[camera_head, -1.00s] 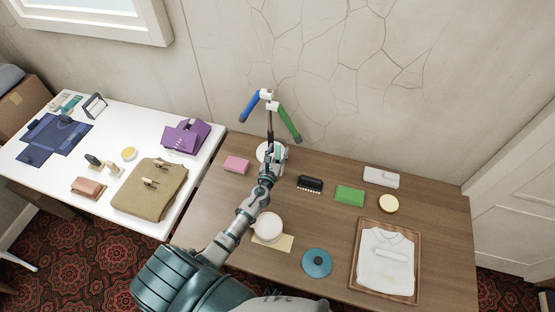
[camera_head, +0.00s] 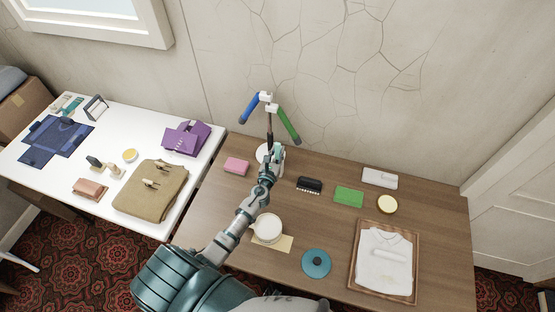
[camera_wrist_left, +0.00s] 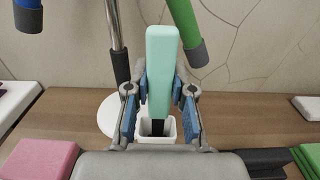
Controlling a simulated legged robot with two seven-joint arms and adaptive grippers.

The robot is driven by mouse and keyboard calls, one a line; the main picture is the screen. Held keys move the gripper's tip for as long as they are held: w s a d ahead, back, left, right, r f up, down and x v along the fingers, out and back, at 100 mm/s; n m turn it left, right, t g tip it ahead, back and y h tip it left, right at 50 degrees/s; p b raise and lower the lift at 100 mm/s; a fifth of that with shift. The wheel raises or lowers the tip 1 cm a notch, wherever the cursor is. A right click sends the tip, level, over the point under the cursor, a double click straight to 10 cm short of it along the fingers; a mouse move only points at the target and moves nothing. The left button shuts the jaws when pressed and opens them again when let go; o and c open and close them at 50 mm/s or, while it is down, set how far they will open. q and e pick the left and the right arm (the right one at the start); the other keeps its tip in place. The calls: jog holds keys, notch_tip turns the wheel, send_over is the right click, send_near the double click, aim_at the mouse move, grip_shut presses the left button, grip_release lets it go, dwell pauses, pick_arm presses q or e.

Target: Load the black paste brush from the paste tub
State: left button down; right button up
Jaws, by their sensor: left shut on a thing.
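A black brush (camera_head: 310,184) with pale bristles lies on the wooden table. A white round tub (camera_head: 268,227) stands on a pale yellow sheet near the front, its contents unclear. My left gripper (camera_head: 273,158) is at the back of the table, by the stand. In the left wrist view, my left gripper (camera_wrist_left: 159,92) is shut on a mint-green handle (camera_wrist_left: 160,65). The handle is upright, its dark lower end inside a small white square cup (camera_wrist_left: 157,129). My right gripper is not in view.
A stand with a blue arm (camera_head: 249,107) and a green arm (camera_head: 288,126) rises behind my gripper. A pink block (camera_head: 236,166), a green block (camera_head: 348,197) and a wooden tray (camera_head: 358,287) with a white shirt are on the table. A white table (camera_head: 60,179) adjoins left.

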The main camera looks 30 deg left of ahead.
aim_at(277, 143)
pick_arm(q)
notch_tip(277, 143, up, 7)
jog(key=p, duration=0.5)
jog(key=shift+a+f+p, duration=0.15)
jog(key=shift+f+p, duration=0.05)
jog(key=shift+p, duration=0.2)
notch_tip(277, 143, up, 4)
jog(key=p, duration=0.3)
jog(key=shift+f, duration=0.3)
